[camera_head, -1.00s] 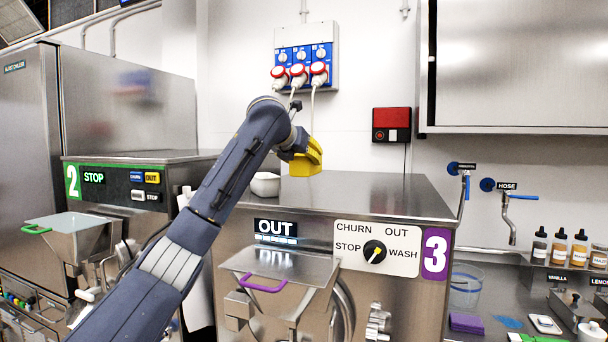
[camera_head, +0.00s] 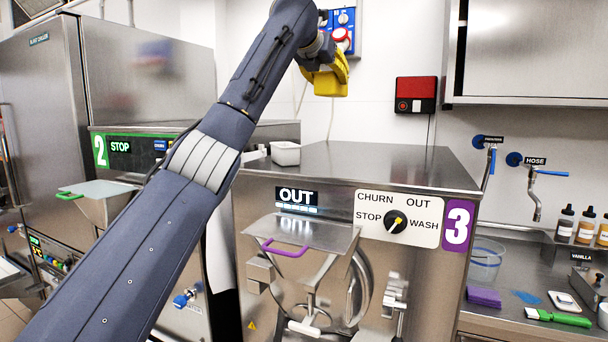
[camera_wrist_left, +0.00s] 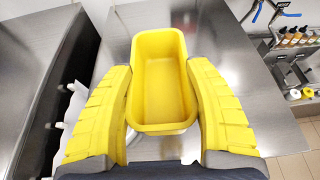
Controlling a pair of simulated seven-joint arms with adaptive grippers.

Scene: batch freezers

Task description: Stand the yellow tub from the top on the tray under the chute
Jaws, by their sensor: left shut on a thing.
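My left gripper (camera_head: 318,74) is shut on the yellow tub (camera_head: 334,82) and holds it in the air above the top of machine 3 (camera_head: 390,165). In the left wrist view the yellow tub (camera_wrist_left: 162,85) is empty and open toward the camera. The yellow fingers of my left gripper (camera_wrist_left: 160,80) lie along its two long sides. The front of machine 3 has a steel spout assembly (camera_head: 310,275) under a flap with a purple handle. I cannot make out a tray under it. My right gripper is not in view.
A small white tub (camera_head: 286,153) stands on the machine top. Machine 2 (camera_head: 125,150) is at the left, partly behind my left arm. The counter at the right (camera_head: 500,315) holds a sponge, brush and bottles.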

